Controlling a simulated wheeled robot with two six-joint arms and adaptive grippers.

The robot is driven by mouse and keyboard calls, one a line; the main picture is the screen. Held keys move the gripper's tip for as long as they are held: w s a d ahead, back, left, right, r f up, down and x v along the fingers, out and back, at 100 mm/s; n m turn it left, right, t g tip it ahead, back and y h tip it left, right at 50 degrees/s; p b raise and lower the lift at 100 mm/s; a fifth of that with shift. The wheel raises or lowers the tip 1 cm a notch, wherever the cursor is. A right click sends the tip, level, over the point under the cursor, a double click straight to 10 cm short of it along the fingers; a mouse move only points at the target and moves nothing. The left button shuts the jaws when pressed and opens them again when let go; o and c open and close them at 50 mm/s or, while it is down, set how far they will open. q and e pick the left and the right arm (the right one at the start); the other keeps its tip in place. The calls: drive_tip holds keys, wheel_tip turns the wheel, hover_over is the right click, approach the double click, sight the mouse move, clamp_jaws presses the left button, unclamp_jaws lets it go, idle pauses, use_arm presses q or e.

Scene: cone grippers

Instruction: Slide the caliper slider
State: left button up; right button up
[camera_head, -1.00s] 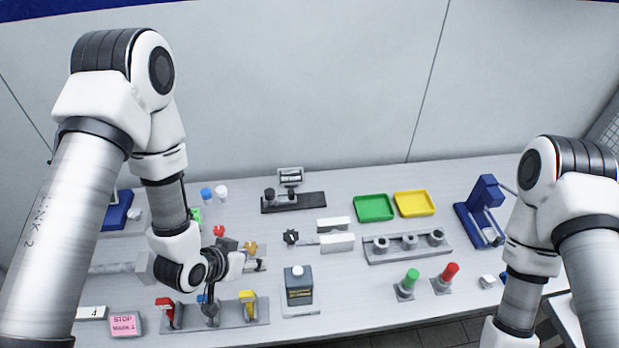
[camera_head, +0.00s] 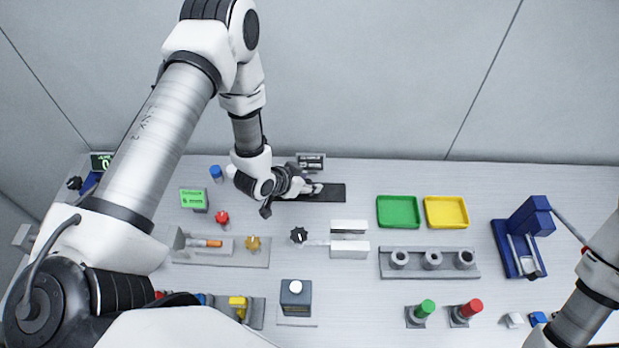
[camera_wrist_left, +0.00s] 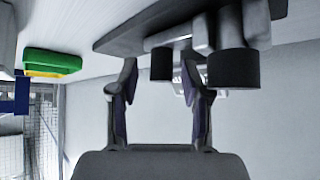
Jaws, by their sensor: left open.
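A dark base plate (camera_head: 334,193) with a small display block (camera_head: 311,161) behind it stands at the back of the table; it appears to be the caliper. In the left wrist view the plate (camera_wrist_left: 118,38) carries two black cylinders, a nearer-centre one (camera_wrist_left: 161,65) and a right one (camera_wrist_left: 234,68), with grey parts between. My left gripper (camera_head: 298,187) is at the plate's left part and hides much of it. In the wrist view its fingers (camera_wrist_left: 160,78) are open, with the centre cylinder showing between them; contact cannot be told. My right gripper is out of view.
Green (camera_head: 398,212) and yellow (camera_head: 446,212) trays lie right of the plate. A black knob (camera_head: 299,235) and white blocks (camera_head: 349,252) stand in front. A green-screened box (camera_head: 193,199) and blue-capped item (camera_head: 216,174) stand left.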

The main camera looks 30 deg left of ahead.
use_arm(q)
drive_tip(key=shift+w+f, duration=0.35)
drive_tip(key=shift+s+a+r, duration=0.1)
drive_tip(key=shift+s, duration=0.05)
drive_tip(key=shift+s+r, duration=0.2)
drive_tip(key=shift+s, duration=0.05)
clamp_jaws()
drive_tip(key=shift+w+d+f+b, duration=0.2)
drive_tip(key=shift+d+b, duration=0.1)
drive_tip(key=shift+d, duration=0.15)
drive_tip(key=shift+w+d+b, duration=0.25)
drive_tip(key=shift+d+b, duration=0.05)
drive_tip(key=shift+d, duration=0.2)
drive_tip(key=shift+w+d+b, duration=0.25)
drive_tip(key=shift+d+b, duration=0.05)
drive_tip(key=shift+d, duration=0.2)
drive_tip(key=shift+d+r, duration=0.1)
drive_tip(key=shift+d, duration=0.05)
drive_tip(key=shift+c, duration=1.9)
unclamp_jaws()
drive_tip(key=o, duration=0.4)
drive_tip(key=shift+w, duration=0.15)
drive_tip(key=shift+w+d, duration=0.2)
drive_tip(key=shift+s+a+r, duration=0.15)
drive_tip(key=shift+s+a, duration=0.05)
drive_tip(key=v, duration=1.1)
drive_tip(key=shift+s+d+r, duration=0.1)
drive_tip(key=shift+r, duration=0.05)
